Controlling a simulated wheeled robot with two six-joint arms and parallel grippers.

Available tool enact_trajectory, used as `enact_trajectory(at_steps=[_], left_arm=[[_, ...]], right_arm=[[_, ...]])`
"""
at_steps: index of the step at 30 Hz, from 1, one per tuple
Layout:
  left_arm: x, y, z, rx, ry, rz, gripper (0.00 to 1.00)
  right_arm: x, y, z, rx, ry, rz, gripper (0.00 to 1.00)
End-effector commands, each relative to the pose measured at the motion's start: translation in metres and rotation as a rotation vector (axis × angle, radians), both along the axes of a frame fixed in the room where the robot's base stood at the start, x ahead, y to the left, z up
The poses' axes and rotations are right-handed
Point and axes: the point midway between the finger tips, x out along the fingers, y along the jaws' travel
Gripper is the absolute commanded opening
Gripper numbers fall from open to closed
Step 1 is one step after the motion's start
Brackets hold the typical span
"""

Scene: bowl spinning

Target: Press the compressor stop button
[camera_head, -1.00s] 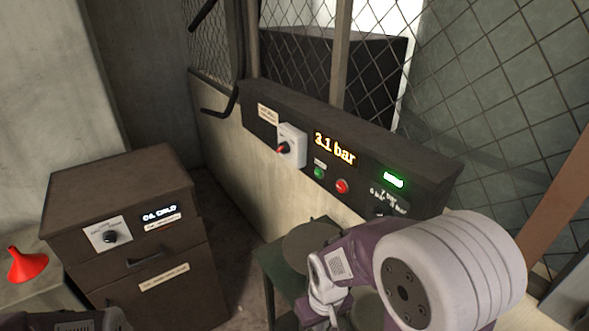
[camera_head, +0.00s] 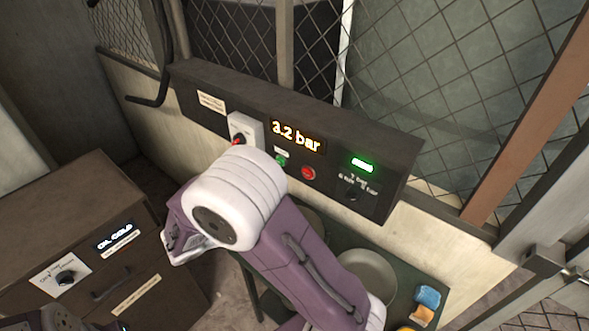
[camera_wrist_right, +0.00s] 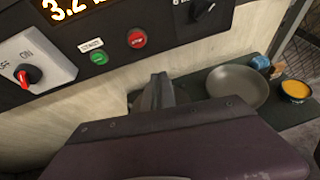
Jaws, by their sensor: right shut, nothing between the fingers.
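The red stop button (camera_head: 308,173) is on the dark control panel (camera_head: 355,150), right of the green start button (camera_head: 281,161). In the right wrist view the red button (camera_wrist_right: 137,38) is uncovered, with the green button (camera_wrist_right: 98,57) to its left. My right gripper (camera_wrist_right: 160,88) is shut and empty. Its fingertips show below the red button and apart from it, against the pale wall. In the head view my right arm rises in front of the panel's lower left, and I cannot make out its fingertips.
The panel has an orange display (camera_head: 298,136) reading 3.2 bar, a white switch box (camera_head: 246,128) with a red knob, and a lit green indicator (camera_head: 362,165). Below it a green table holds a grey bowl (camera_head: 368,276). A brown cabinet (camera_head: 75,215) stands at left.

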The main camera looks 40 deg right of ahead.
Motion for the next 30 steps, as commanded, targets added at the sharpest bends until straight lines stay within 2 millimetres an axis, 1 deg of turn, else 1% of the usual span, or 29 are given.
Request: enact_trajectory(at_steps=[1,4,13,16,20,30], left_arm=[[0.000,0.000,0.008,0.000,0.000,0.000,0.36],[0.000,0.000,0.009,0.000,0.000,0.000,0.36],[0.000,0.000,0.008,0.000,0.000,0.000,0.36],[0.000,0.000,0.009,0.000,0.000,0.000,0.36],[0.000,0.000,0.011,0.000,0.000,0.000,0.36],[0.000,0.000,0.021,0.000,0.000,0.000,0.36]], right_arm=[[0.011,0.008,0.014,-0.054,0.009,0.057,0.00],[0.023,0.015,0.025,-0.115,0.012,0.114,0.00],[0.025,0.016,0.025,-0.125,0.012,0.122,0.00],[0.026,0.010,0.024,-0.124,0.013,0.119,0.00],[0.030,-0.009,0.018,-0.124,0.015,0.117,0.00],[0.049,-0.077,-0.004,-0.123,0.015,0.114,0.00]])
